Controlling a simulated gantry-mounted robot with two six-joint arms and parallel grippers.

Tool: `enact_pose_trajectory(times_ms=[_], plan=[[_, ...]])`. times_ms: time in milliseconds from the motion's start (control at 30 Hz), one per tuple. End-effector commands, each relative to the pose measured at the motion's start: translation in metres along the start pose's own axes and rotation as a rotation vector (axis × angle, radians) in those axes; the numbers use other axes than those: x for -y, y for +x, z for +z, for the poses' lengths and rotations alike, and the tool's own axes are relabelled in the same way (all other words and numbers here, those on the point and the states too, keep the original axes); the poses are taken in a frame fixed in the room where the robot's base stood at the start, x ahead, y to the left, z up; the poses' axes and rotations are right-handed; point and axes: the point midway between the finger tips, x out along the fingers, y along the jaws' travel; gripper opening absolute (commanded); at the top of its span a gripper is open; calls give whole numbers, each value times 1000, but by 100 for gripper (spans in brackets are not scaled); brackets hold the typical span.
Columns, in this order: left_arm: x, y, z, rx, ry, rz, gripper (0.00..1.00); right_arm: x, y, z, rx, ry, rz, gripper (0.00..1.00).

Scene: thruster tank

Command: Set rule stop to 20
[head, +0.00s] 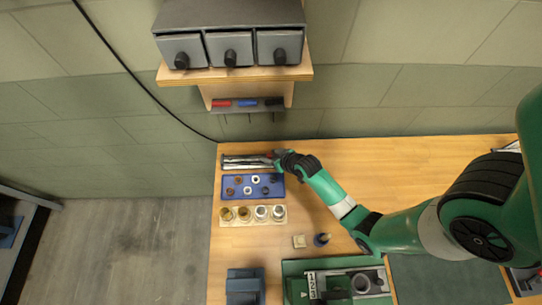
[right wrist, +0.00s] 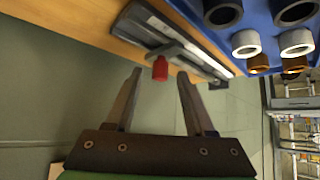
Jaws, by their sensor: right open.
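The rule (head: 243,162) lies along the back left of the wooden bench in the head view. The right wrist view shows it as a grey metal bar (right wrist: 207,55) near the bench edge. A grey stop (right wrist: 169,50) with a red knob (right wrist: 160,69) sits across the rule. My right gripper (head: 277,158) is at the right end of the rule in the head view. In the right wrist view its fingers (right wrist: 160,74) are open, one on each side of the red knob, with gaps visible. The scale numbers are too small to read. My left gripper is not in view.
A blue tray (head: 226,194) with several rings lies just in front of the rule, and a wooden block (head: 252,222) with several cups is nearer. A shelf (head: 303,73) with drawers hangs above.

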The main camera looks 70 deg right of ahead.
Motion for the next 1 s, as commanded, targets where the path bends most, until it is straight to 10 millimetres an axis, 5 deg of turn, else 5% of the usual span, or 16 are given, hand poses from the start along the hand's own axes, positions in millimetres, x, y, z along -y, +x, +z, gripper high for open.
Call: enact_pose_trajectory(times_ms=[100,400,1000], plan=[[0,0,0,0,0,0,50,0,0,0,0,0,0,52],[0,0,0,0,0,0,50,0,-1,0,0,0,0,0],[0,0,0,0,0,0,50,0,-1,0,0,0,0,0]])
